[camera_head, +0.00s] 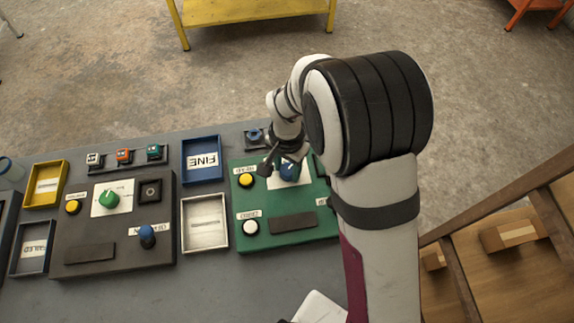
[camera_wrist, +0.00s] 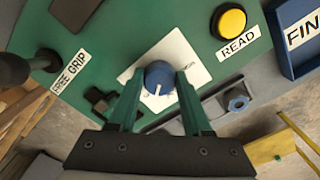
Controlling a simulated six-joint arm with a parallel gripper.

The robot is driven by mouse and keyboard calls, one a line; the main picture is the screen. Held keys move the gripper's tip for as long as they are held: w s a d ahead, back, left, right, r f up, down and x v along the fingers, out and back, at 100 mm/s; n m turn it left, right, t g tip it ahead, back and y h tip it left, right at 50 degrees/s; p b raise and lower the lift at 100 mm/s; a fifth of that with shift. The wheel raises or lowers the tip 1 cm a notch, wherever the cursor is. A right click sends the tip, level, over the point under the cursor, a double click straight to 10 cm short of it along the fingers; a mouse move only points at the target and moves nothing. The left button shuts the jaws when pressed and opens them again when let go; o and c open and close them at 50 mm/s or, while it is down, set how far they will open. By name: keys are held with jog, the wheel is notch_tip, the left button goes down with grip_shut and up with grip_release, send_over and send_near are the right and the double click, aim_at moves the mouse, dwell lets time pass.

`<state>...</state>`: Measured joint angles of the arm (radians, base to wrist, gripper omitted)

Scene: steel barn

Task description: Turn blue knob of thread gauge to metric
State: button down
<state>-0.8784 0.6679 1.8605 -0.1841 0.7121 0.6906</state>
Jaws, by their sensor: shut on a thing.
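The green thread gauge panel (camera_head: 255,210) lies on the grey table. Its blue knob (camera_wrist: 158,75) sits on a white label plate (camera_wrist: 195,65) and has a white pointer line facing the bottom of the wrist view. The plate's lettering is too small and partly hidden to read. My gripper (camera_wrist: 160,82) is shut on the blue knob, with one finger on each side of it. In the head view my gripper (camera_head: 276,163) reaches down over the panel, and the knob (camera_head: 288,171) shows partly behind it.
A yellow button (camera_wrist: 231,21) marked READ and a black knob by a FREE GRIP label (camera_wrist: 69,75) flank the knob. A blue FINE tray (camera_head: 203,177) stands left of the panel. A dark panel (camera_head: 80,230) with a green knob (camera_head: 109,199) lies farther left.

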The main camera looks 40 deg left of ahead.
aim_at(288, 170)
jog(key=n, duration=0.5)
jog(key=shift+n, duration=0.3)
jog(key=n, duration=0.4)
jog(key=shift+d+n, duration=0.1)
jog(key=shift+n, duration=0.5)
jog(key=shift+c, duration=1.7)
grip_release()
notch_tip(288, 170, up, 16)
jog(key=shift+f, duration=0.1)
